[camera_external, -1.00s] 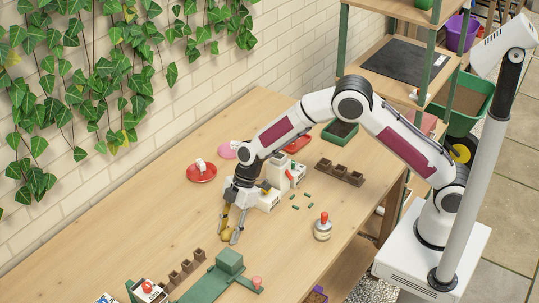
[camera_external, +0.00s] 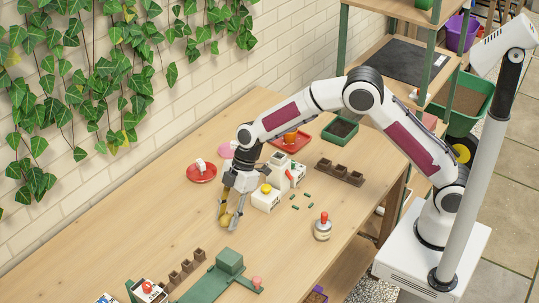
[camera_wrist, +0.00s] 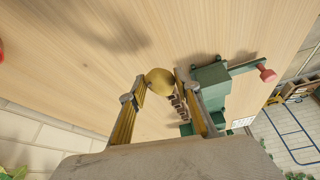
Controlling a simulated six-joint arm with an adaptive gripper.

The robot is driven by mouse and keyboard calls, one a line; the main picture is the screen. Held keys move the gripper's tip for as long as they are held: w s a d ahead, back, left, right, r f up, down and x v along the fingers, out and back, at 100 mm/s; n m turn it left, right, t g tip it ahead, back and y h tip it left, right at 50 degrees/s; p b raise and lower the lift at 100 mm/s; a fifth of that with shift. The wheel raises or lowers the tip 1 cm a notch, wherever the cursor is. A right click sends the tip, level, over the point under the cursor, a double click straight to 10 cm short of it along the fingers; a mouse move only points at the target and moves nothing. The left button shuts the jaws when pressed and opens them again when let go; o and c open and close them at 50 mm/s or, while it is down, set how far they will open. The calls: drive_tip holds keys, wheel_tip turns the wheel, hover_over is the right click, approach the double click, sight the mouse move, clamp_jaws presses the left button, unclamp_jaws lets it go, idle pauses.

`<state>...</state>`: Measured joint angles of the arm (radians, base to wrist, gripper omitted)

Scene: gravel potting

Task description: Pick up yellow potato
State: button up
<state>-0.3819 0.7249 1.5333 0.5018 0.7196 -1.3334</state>
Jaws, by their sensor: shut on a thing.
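The yellow potato (camera_wrist: 159,80) is a rounded yellow lump between my fingertips in the wrist view. My gripper (camera_wrist: 158,88) is shut on it, with one finger on each side. In the outside view my gripper (camera_external: 232,224) points down over the bare middle of the table, and the fingers partly hide the potato (camera_external: 223,219). How far it is above the table is hard to tell.
A white box device with a yellow knob (camera_external: 266,188) stands close to the right of my gripper. A red plate (camera_external: 201,174) lies behind. A green press (camera_external: 229,262), brown pots (camera_external: 186,266) and a red-topped bottle (camera_external: 323,229) stand nearer the front. Bare wood surrounds my gripper.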

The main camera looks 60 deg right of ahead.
sight(222, 220)
drive_tip(key=shift+r, duration=1.95)
